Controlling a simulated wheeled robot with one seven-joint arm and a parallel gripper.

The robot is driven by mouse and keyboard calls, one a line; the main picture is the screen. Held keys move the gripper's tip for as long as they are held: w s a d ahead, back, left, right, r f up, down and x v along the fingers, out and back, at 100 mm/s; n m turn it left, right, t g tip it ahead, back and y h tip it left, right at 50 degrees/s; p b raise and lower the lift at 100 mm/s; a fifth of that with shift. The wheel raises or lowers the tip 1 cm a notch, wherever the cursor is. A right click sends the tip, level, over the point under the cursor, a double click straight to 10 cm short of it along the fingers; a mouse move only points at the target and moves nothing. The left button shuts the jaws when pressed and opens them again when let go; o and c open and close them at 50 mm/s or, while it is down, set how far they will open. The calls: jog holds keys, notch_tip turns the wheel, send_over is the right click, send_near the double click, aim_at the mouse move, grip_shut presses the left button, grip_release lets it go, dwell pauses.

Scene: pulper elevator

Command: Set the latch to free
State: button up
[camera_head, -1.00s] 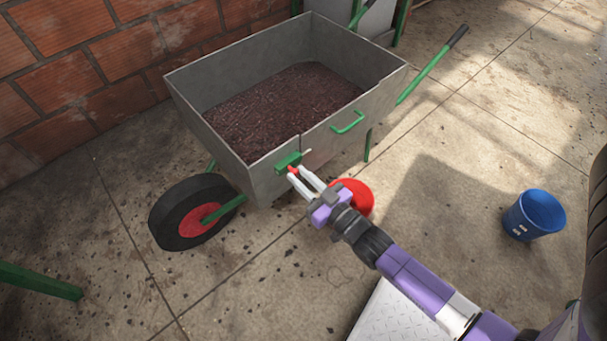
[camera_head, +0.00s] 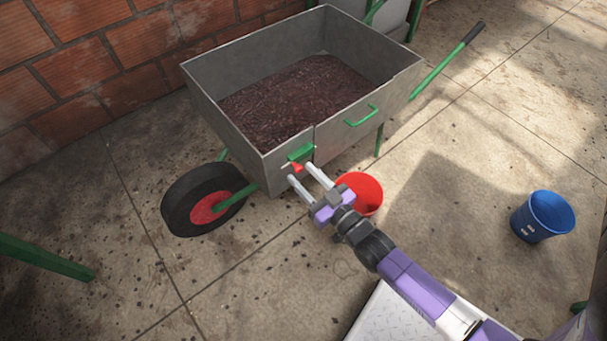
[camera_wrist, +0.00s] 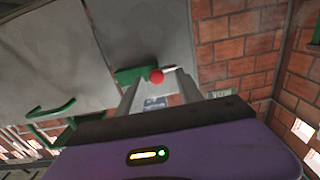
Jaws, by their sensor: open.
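The latch (camera_head: 300,153) is a green housing on the front wall of the grey cart, beside the seam of a panel (camera_head: 345,133) with a green handle (camera_head: 361,115). Its red knob (camera_head: 296,168) hangs below the housing, and a pale bolt end sticks out to the left. The wrist view shows the latch (camera_wrist: 130,76) turned about, with the red knob (camera_wrist: 156,76) and the bolt end towards the brick wall. My gripper (camera_head: 301,173) is open, its fingertips on either side of the knob. The wrist view shows no finger clearly touching it.
The cart holds dark red pulp (camera_head: 300,98). A red bucket (camera_head: 360,193) stands on the floor close to my gripper, below the panel. A blue bucket (camera_head: 543,215) stands at right. The cart's wheel (camera_head: 203,200) is left of the latch.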

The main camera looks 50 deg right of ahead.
jog(key=p+v, duration=0.1)
jog(key=v, duration=0.6)
jog(key=shift+s+a, duration=0.1)
dwell(0.4)
jog(key=s+a+r+n+g+y+p, duration=0.1)
jog(key=s+a+r+y, duration=0.1)
jog(key=s+a+r, duration=0.6)
jog(key=s+a+r+n+g+y, duration=0.2)
jog(key=s+a+r, duration=0.4)
jog(key=r, duration=0.4)
notch_tip(320, 180, up, 21)
jog(key=s+p, duration=0.1)
jog(key=p, duration=2)
jog(key=shift+d+f, duration=0.25)
jog(key=shift+d, duration=0.15)
